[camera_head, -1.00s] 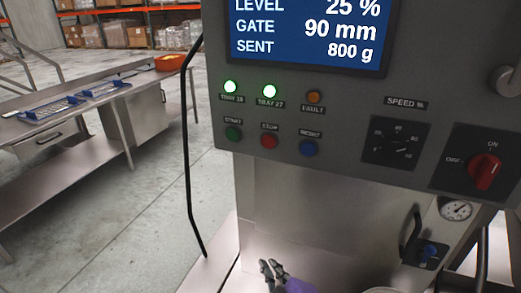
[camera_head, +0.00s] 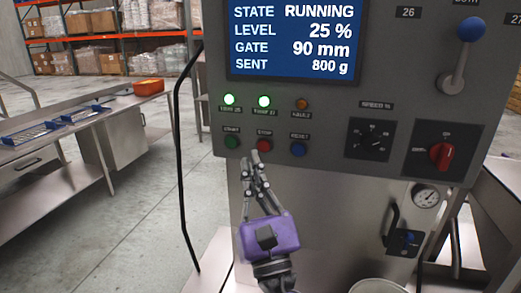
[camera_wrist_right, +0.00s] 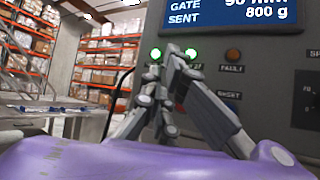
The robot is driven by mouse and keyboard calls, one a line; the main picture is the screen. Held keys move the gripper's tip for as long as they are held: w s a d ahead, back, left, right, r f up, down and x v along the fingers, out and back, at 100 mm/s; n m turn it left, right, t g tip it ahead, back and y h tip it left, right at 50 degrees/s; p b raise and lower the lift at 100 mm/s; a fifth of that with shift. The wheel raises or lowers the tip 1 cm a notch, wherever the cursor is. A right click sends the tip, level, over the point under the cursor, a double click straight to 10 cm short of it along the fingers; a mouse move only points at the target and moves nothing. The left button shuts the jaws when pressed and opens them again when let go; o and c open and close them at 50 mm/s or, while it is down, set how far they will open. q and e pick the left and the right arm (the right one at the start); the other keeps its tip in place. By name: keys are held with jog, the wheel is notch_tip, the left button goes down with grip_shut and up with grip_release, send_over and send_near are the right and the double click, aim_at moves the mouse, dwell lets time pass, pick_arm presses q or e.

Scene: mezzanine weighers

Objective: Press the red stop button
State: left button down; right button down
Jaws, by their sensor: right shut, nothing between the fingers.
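The red stop button (camera_head: 264,145) is on the grey control panel, between the green start button (camera_head: 232,143) and the blue reset button (camera_head: 298,149). My right gripper (camera_head: 254,158) is shut and empty, with its fingertips just below and slightly left of the red button. I cannot tell whether they touch the panel. In the right wrist view the shut fingers (camera_wrist_right: 172,50) point at the panel and hide the red button. My left gripper is not in view.
The screen (camera_head: 293,40) reads STATE RUNNING. Two green lamps (camera_head: 229,99) glow above the buttons. A red rotary switch (camera_head: 441,155) and a blue-knobbed lever (camera_head: 471,30) are at the right. A steel table (camera_head: 85,150) stands left.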

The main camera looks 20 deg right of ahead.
aim_at(264, 150)
jog(key=w+d, duration=0.1)
jog(key=w, duration=0.1)
jog(key=w+d+b, duration=0.1)
jog(key=w+d, duration=0.1)
jog(key=w, duration=0.1)
jog(key=w+d, duration=0.2)
jog(key=shift+w+d+f+b, duration=0.1)
jog(key=shift+w+f+b, duration=0.05)
jog(key=shift+w+b, duration=0.2)
dwell(0.4)
dwell(0.8)
jog(key=shift+w+d, duration=0.1)
jog(key=shift+w, duration=0.05)
dwell(0.4)
jog(key=shift+w+d, duration=0.15)
jog(key=shift+w, duration=0.1)
